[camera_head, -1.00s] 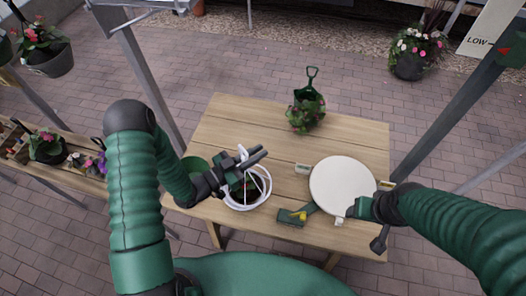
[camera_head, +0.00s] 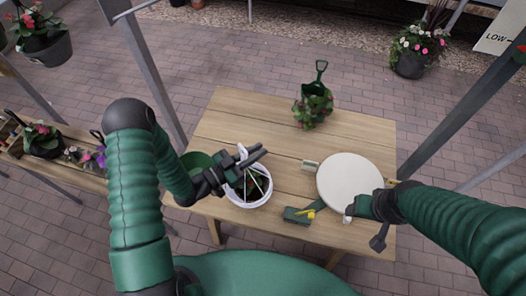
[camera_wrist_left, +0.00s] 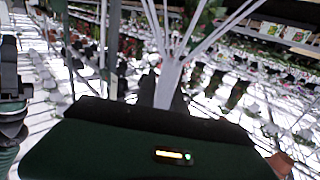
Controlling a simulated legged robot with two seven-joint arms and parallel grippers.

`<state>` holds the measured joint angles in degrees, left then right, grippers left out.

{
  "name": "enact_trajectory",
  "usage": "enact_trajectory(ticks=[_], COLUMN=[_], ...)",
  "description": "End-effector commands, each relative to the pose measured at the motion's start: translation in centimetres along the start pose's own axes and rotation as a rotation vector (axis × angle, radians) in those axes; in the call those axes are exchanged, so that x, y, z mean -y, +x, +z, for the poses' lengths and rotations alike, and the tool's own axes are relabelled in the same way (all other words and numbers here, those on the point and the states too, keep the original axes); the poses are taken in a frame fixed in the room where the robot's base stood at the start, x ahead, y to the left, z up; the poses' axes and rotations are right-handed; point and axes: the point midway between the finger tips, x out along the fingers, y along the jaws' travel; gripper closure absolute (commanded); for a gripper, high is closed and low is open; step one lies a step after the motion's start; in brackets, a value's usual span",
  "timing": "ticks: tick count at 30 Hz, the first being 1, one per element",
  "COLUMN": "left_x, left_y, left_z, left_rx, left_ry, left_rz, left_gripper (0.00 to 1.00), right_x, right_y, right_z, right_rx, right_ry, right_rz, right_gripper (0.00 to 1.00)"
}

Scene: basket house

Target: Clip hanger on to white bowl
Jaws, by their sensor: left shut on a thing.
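The white bowl (camera_head: 262,196) stands near the front left of the wooden table, with dark soil and green leaves in it. My left gripper (camera_head: 256,155) is over the bowl's back left side, shut on the white hanger (camera_head: 242,152). The hanger's thin strands reach down over the bowl; I cannot tell whether any clip touches the rim. In the left wrist view the hanger (camera_wrist_left: 170,72) shows as white strands fanning upward from the gripper; the bowl cannot be made out there. My right gripper (camera_head: 351,214) is at the front edge of a round cream disc, and its fingers are too small to judge.
The cream disc (camera_head: 350,180) lies at the table's right. A green tool with a yellow part (camera_head: 300,214) lies between disc and bowl. A flowering plant with a green trowel (camera_head: 313,108) stands at the back. The table's (camera_head: 240,115) back left is clear.

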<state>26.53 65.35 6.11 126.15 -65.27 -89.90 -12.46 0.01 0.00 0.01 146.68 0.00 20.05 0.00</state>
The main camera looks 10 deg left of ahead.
Motion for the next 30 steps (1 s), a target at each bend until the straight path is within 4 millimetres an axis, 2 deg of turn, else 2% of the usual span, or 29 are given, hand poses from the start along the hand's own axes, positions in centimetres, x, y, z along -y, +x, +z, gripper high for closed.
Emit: enact_trajectory(ticks=[10,22,30], left_x=[-0.2,1.0,0.8], left_y=[0.2,-1.0,-0.8], left_z=[0.0,0.3,0.2], left_rx=[0.006,0.001,0.003], left_ry=[0.008,0.002,0.004], left_rz=[0.002,0.000,0.002], left_gripper=[1.00,1.00,1.00], right_x=[0.0,0.0,0.0], right_y=[0.3,0.5,0.5], right_z=[0.1,0.1,0.1], right_rx=[0.000,0.000,0.000], right_ry=[0.000,0.000,-0.001], right_rz=[0.000,0.000,0.000], right_gripper=[0.36,0.36,0.36])
